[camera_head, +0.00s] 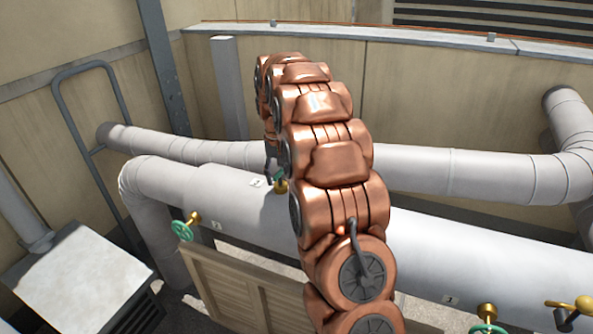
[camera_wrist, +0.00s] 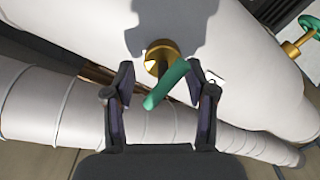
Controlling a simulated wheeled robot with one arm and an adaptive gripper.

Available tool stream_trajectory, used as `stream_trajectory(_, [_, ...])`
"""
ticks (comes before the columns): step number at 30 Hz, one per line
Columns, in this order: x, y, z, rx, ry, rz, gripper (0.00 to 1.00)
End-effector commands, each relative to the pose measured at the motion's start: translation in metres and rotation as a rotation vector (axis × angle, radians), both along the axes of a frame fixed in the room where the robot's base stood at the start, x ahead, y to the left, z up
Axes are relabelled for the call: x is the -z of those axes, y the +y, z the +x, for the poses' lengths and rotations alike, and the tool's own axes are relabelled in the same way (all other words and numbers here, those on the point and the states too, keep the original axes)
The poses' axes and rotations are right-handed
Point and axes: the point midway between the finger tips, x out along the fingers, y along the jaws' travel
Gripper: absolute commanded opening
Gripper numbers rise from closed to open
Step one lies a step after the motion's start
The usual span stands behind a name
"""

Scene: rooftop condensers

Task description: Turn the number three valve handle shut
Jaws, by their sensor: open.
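In the wrist view, a green valve handle (camera_wrist: 167,84) on a brass stem (camera_wrist: 160,55) stands out from a white pipe. My gripper (camera_wrist: 161,70) is open, with one finger on each side of this handle. The handle slants between the fingers; whether either finger touches it I cannot tell. In the head view this handle (camera_head: 280,174) shows small beside my arm, near a white number tag (camera_head: 257,183) too small to read. Another green valve handle (camera_head: 183,231) is to the left by a second tag (camera_head: 217,225). My gripper is mostly hidden there behind my arm.
At the lower right are a green valve handle (camera_head: 487,328) and a yellow one (camera_head: 575,312). A second grey pipe (camera_head: 440,170) runs behind the valve pipe. A wooden slatted panel (camera_head: 235,290) stands in front, and a white-topped unit (camera_head: 75,278) at left.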

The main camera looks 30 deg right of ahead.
Motion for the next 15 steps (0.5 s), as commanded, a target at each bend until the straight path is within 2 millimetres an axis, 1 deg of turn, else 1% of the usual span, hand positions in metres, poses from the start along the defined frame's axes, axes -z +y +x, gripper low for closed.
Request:
stream_trajectory(5, [-0.009,0.002,0.002,-0.002,-0.004,-0.002,0.56])
stream_trajectory(8, [-0.022,0.002,0.001,-0.002,-0.002,-0.001,0.56])
stream_trajectory(15, [-0.059,0.001,0.000,-0.001,-0.005,-0.001,0.56])
